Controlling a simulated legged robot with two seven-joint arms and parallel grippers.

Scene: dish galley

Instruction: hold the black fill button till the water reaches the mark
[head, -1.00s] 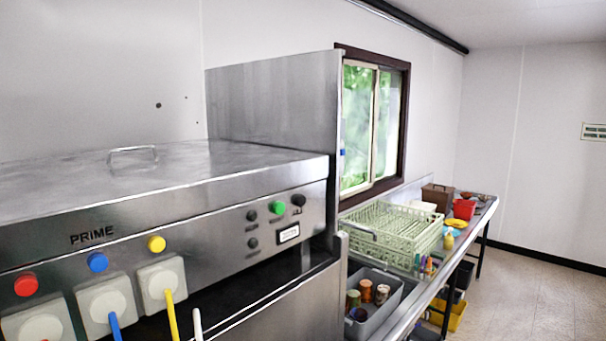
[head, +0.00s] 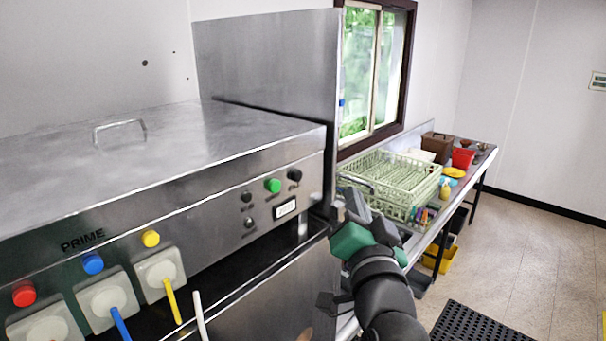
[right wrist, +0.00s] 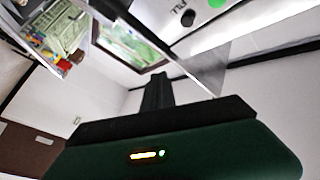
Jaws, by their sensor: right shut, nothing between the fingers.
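The black fill button (head: 294,175) is at the upper right of the steel machine's front panel (head: 215,215), just right of a green button (head: 273,186). It also shows near the top of the right wrist view (right wrist: 188,18), by the FILL lettering. My right gripper (head: 352,203) is shut and empty. In the head view it is to the right of and below the button, apart from it. Its closed fingers also show in the right wrist view (right wrist: 157,88). My left gripper is not in view. I see no water and no mark.
Smaller dark buttons and a small display (head: 285,209) are below the fill button. Red, blue and yellow knobs (head: 151,238) line the panel's left. A green dish rack (head: 395,185) stands on the side counter. A black mat (head: 480,322) lies on the floor.

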